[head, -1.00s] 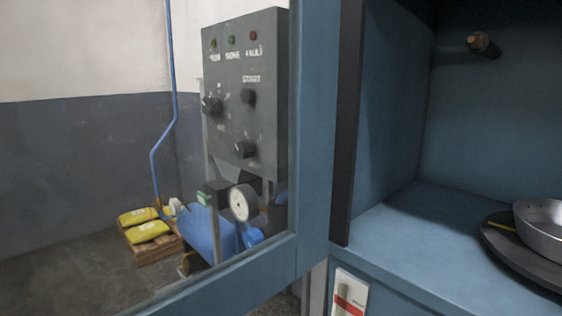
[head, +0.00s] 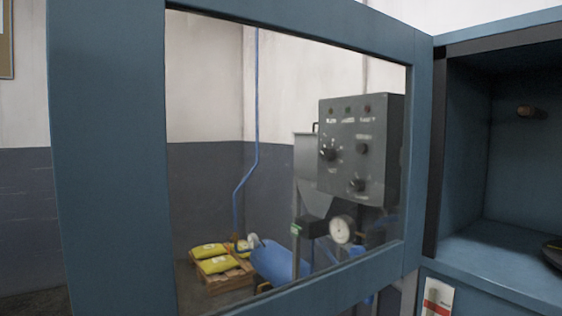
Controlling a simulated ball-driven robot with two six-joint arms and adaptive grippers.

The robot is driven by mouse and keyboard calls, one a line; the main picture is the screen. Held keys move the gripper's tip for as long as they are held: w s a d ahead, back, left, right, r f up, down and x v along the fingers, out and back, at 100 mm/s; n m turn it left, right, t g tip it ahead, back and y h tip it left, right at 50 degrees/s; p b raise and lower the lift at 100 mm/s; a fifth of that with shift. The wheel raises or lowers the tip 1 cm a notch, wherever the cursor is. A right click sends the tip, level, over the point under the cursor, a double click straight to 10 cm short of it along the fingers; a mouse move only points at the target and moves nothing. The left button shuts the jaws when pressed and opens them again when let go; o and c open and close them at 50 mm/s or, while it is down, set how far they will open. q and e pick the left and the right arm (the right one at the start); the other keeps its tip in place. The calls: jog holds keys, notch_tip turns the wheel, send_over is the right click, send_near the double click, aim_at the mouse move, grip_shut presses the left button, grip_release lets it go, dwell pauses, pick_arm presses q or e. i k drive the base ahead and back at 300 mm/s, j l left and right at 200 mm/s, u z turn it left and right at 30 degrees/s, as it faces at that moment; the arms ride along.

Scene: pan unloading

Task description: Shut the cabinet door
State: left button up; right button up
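The blue cabinet door (head: 110,150) stands open on the left, with a large window in its frame. Its hinge side meets the blue cabinet (head: 483,245) at the right. The cabinet's opening is uncovered and its inside shows, with a small knob-like fitting (head: 531,112) on the back wall. The edge of a dark round plate (head: 552,252) shows on the cabinet floor, cut off by the right edge of the view. Neither of my grippers shows in the head view.
Through the door's window I see a grey control panel (head: 385,140) with dials, a round gauge (head: 342,229), a blue tank (head: 280,264) and yellow sacks (head: 215,264) on a wooden pallet. A red and white label (head: 437,297) is below the cabinet opening.

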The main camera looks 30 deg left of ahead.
aim_at(105, 62)
jog(key=k+j+z, duration=0.25)
jog(key=k+j, duration=0.15)
jog(key=k+j+z, duration=0.3)
jog(key=j, duration=0.25)
jog(key=j+z, duration=0.15)
jog(key=j, duration=0.25)
jog(key=k+j+z, duration=0.2)
jog(key=j, duration=0.2)
jog(key=j+z, duration=0.15)
jog(key=j, duration=0.3)
jog(key=i+j+z, duration=0.1)
jog(key=j, duration=0.25)
jog(key=i+j+z, duration=0.1)
jog(key=i+j, duration=0.2)
jog(key=i+j+z, duration=0.1)
jog(key=j, duration=0.4)
jog(key=i, duration=0.1)
